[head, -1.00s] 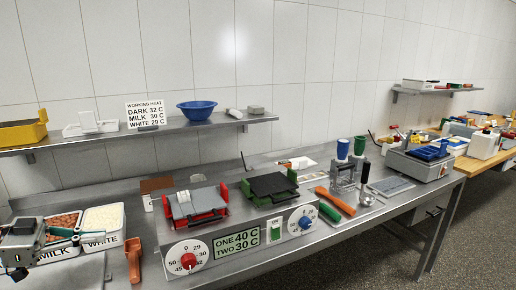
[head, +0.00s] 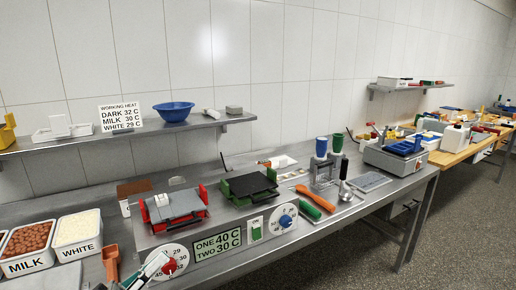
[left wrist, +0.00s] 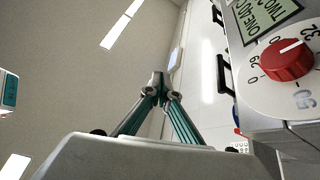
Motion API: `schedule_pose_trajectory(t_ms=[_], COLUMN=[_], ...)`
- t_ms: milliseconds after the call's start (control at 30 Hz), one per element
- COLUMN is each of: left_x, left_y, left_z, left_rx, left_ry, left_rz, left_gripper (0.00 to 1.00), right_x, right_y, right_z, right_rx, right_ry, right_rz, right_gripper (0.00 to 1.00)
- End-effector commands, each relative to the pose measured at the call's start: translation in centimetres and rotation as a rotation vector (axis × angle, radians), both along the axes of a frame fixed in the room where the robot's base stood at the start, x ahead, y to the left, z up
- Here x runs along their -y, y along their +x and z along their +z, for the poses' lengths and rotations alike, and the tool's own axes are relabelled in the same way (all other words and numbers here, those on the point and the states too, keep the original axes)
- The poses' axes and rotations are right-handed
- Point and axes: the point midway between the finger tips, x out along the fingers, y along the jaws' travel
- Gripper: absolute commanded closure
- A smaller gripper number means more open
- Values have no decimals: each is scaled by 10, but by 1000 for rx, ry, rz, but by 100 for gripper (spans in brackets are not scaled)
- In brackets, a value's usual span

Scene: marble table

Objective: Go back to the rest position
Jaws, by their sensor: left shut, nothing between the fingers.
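My left gripper (head: 158,263) shows at the bottom edge of the head view, in front of the left red dial (head: 169,268) of the two-station warmer (head: 215,243). Its fingers point up and to the right, partly covering the dial face in the picture. In the left wrist view the two green-and-grey fingers (left wrist: 158,84) meet at their tips with nothing between them. The red dial (left wrist: 286,60) stands to their right there, apart from them. My right gripper is in neither view.
Tubs of milk (head: 27,248) and white (head: 77,239) pieces and an orange scoop (head: 111,262) stand left of the gripper. A wall shelf (head: 130,136) runs behind.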

Motion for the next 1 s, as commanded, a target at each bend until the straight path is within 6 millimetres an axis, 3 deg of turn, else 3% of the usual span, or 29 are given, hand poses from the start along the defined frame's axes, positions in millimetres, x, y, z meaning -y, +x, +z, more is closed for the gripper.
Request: schedule_pose_trajectory(t_ms=[67, 267, 467, 567, 700, 800, 1000], left_x=[13, 2, -14, -28, -52, -66, -89], left_y=[0, 2, -10, -28, -68, -96, -150], left_z=[4, -55, -132, -183, -254, -289, -338], left_rx=[0, -49, -118, -171, -242, -278, -325], left_ry=[-56, 117, 380, 577, 888, 1064, 1344], left_rz=[-2, 207, 411, 505, 576, 579, 533], left_gripper=[100, 100, 100, 100, 100, 100, 100], right_x=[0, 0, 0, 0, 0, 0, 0], right_y=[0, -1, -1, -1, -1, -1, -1], right_z=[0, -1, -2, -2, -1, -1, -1], right_rx=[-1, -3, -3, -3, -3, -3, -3], right_ry=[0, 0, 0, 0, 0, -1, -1], right_rz=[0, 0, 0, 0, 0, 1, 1], right_gripper=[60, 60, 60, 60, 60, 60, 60])
